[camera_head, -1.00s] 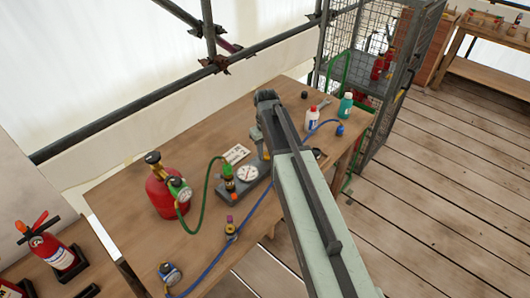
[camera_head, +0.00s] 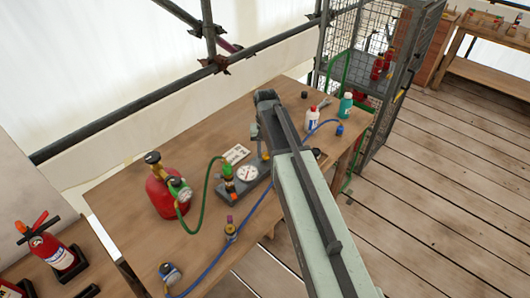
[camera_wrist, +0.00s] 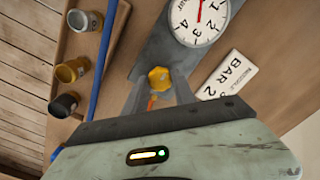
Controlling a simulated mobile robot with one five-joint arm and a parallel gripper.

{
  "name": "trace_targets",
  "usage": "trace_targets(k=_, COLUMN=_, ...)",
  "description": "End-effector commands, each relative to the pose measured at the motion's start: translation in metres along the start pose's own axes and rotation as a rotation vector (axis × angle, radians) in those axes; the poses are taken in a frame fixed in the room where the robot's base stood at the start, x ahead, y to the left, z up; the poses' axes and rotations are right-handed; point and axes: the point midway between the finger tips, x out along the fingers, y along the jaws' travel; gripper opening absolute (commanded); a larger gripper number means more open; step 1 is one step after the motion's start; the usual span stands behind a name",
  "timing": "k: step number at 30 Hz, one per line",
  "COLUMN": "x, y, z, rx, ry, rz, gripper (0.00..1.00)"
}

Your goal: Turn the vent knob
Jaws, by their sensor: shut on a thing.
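The vent knob (camera_wrist: 159,79) is a small yellow lobed knob on a grey block (camera_wrist: 152,52) in the wrist view. My gripper (camera_wrist: 159,86) has one finger on each side of it and is shut on it. In the head view my arm hides most of the gripper, and a bit of yellow shows beside it. A round white gauge (camera_wrist: 199,18) with a red needle sits on the same block, and it also shows in the head view (camera_head: 247,175). A card marked "BAR" (camera_wrist: 230,74) lies beside the block.
A red cylinder (camera_head: 165,193) with a green hose (camera_head: 207,190) stands left on the wooden table (camera_head: 125,205). A blue hose (camera_wrist: 102,75) runs past several small fittings (camera_wrist: 73,70). Bottles (camera_head: 345,106) stand at the back right, near a wire cage (camera_head: 360,55).

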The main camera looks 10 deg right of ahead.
Motion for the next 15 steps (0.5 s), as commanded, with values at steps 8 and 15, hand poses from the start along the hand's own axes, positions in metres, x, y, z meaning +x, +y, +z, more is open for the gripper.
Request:
trace_targets(k=8, x=0.0004, y=0.0002, z=0.002, rx=0.001, ry=-0.005, rz=0.001, gripper=0.0)
trace_targets(k=15, x=0.0003, y=0.0, z=0.0013, rx=0.001, ry=-0.003, rz=0.001, gripper=0.53)
